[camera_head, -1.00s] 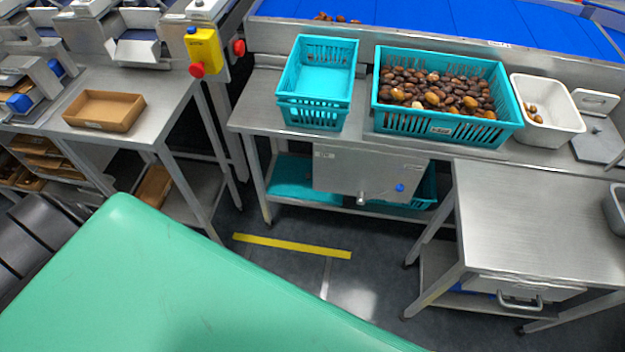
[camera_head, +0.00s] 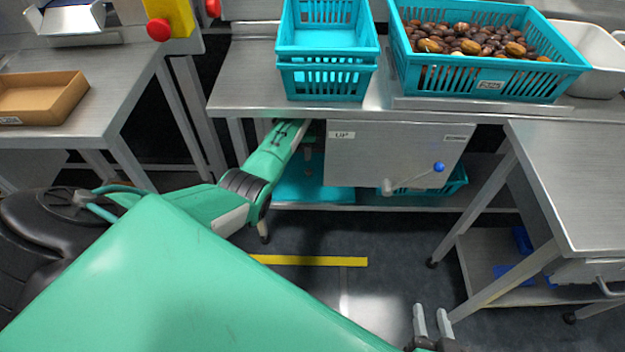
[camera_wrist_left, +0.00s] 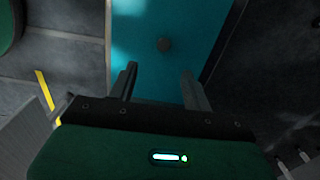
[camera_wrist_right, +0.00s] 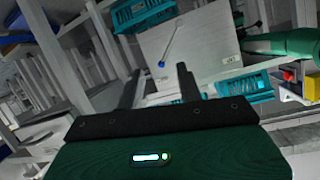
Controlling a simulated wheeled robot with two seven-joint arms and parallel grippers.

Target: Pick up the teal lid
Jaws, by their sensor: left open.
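The teal lid (camera_head: 305,193) lies flat on the lower shelf under the bench, partly hidden by the bench and my left arm. In the left wrist view the lid (camera_wrist_left: 165,18) shows as a flat teal panel with a small dark round knob (camera_wrist_left: 164,44). My left gripper (camera_wrist_left: 159,75) is open over the lid, its fingers apart on either side of the knob's line. The knob appears beyond the fingertips, not between them. My right gripper (camera_head: 432,320) is open and empty, low in front of the right-hand table; it also shows in the right wrist view (camera_wrist_right: 157,82).
A grey metal box (camera_head: 370,155) hangs under the bench, right of my left arm. Stacked teal crates (camera_head: 325,78) and a date-filled crate (camera_head: 490,85) stand on top. Another teal crate sits behind the box. A side table (camera_head: 580,180) stands at right.

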